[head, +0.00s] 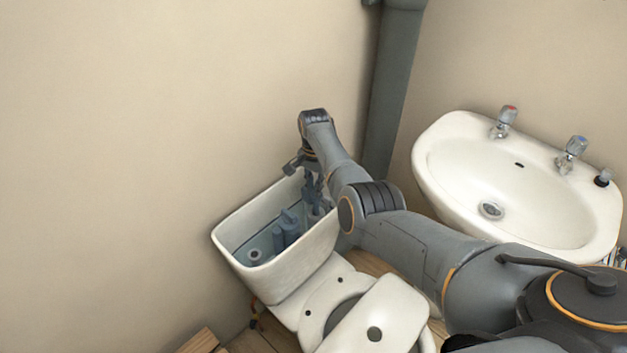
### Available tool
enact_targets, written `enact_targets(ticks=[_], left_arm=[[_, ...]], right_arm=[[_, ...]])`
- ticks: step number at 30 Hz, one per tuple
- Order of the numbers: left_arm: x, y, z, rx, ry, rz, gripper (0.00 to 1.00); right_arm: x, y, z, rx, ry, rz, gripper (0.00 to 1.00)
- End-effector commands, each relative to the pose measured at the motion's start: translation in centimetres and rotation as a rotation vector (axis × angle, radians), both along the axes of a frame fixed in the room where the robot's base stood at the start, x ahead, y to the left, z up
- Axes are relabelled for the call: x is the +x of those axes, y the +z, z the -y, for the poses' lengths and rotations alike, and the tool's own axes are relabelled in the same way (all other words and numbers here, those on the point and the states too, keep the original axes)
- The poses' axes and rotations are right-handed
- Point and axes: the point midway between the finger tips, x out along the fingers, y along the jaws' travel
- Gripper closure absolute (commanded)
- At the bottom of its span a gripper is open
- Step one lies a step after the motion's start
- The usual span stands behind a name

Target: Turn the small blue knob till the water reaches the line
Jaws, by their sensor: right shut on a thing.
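The open white cistern (292,263) stands against the wall, with blue-grey fittings (287,230) and water inside. My right gripper (309,174) points down into the far right end of the cistern, at the top of the upright fill fitting (313,196). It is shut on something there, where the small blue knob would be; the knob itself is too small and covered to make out. The water line mark cannot be made out either. My left gripper is out of view.
A white washbasin (460,190) with two taps is on the right. A grey pipe (390,90) rises behind my right arm. The toilet bowl and seat (378,315) are in front of the cistern. Wood pieces (200,342) lie at the bottom left. The left wall side is clear.

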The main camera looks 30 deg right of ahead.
Motion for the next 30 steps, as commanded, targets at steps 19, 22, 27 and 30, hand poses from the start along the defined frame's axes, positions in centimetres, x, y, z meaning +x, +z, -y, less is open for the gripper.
enact_targets(ticks=[19, 22, 27, 30], left_arm=[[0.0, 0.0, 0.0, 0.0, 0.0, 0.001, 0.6], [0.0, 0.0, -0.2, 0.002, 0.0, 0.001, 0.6], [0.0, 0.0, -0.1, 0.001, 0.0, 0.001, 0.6], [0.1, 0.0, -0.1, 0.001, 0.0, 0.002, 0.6]], right_arm=[[0.0, 0.0, 0.0, 0.0, 0.006, 0.001, 0.65], [0.1, 0.2, 0.0, -0.001, 0.005, 0.003, 0.65], [0.2, 2.1, 0.0, -0.001, 0.005, 0.006, 0.65], [0.2, 4.1, 0.0, -0.001, 0.006, 0.006, 0.65]])
